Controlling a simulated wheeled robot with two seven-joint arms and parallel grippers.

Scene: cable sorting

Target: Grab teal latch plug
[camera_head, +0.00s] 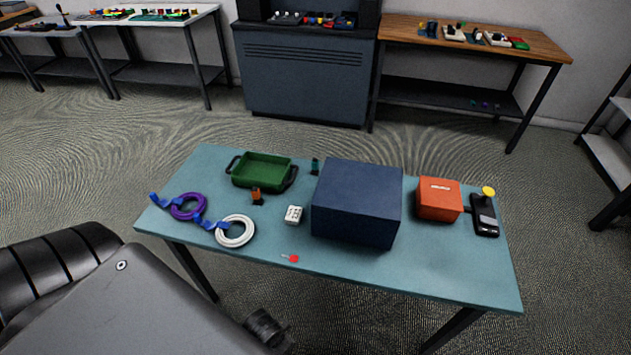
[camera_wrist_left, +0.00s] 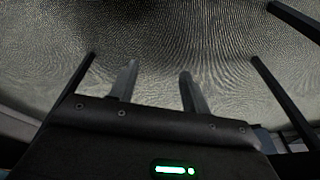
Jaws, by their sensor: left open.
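A small teal plug (camera_head: 315,166) stands at the back of the table, between the green tray and the dark blue box. Its details are too small to tell. In the left wrist view my left gripper (camera_wrist_left: 157,82) is open and empty, with its two fingers apart over bare floor and dark table legs. In the head view a large part of my own arm fills the lower left, and no gripper fingers show there. My right gripper is not in view.
The teal table (camera_head: 420,265) holds a green tray (camera_head: 262,185), an orange-black plug (camera_head: 256,195), purple cable (camera_head: 174,210), white cable (camera_head: 219,240), white block (camera_head: 293,215), red-tipped piece (camera_head: 294,259), dark blue box (camera_head: 355,215), orange box (camera_head: 438,205) and black device (camera_head: 484,222). The front right is clear.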

